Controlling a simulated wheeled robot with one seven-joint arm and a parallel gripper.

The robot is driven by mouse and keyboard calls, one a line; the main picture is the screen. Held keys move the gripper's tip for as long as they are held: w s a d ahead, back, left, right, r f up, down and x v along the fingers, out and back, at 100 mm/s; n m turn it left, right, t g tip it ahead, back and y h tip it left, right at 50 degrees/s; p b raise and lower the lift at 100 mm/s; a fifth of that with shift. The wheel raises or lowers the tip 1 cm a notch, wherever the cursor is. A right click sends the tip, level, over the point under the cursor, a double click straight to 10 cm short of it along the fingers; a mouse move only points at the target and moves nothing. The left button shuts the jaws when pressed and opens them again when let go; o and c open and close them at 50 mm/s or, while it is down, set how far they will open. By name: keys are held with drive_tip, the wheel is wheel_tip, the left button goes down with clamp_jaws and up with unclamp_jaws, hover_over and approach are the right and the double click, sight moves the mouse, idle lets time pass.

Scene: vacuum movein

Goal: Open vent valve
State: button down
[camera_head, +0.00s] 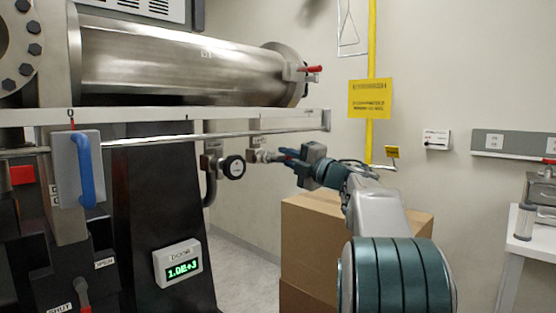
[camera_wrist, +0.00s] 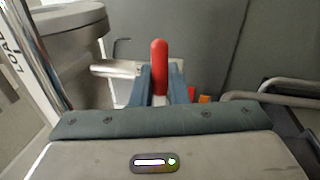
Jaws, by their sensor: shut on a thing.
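In the wrist view, a red valve handle (camera_wrist: 159,60) stands between the two blue fingers of my gripper (camera_wrist: 161,88). The fingers are closed on its lower part, and its rounded red end sticks out beyond them. In the head view, my gripper (camera_head: 284,157) is at a small metal valve fitting (camera_head: 258,156), just right of a round black-rimmed gauge (camera_head: 233,167). The red handle is hidden there behind the fingers. I cannot tell from these frames how far the handle is turned.
A steel chamber (camera_head: 190,65) with another red handle (camera_head: 310,69) is above, over a long metal rail (camera_head: 250,133). Cardboard boxes (camera_head: 340,235) stand below my arm. A yellow pipe (camera_head: 371,50) runs behind. A white side table (camera_head: 533,240) is at right.

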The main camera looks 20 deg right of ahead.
drive_tip(key=shift+s+r, duration=0.1)
drive_tip(key=shift+r, duration=0.3)
drive_tip(key=c, duration=1.5)
unclamp_jaws()
drive_tip(key=shift+f, duration=0.1)
drive_tip(key=shift+s+f, duration=0.1)
drive_tip(key=shift+f, duration=0.05)
drive_tip(key=b+v, duration=0.1)
drive_tip(key=v, duration=1.2)
drive_tip(key=shift+s+d, duration=0.2)
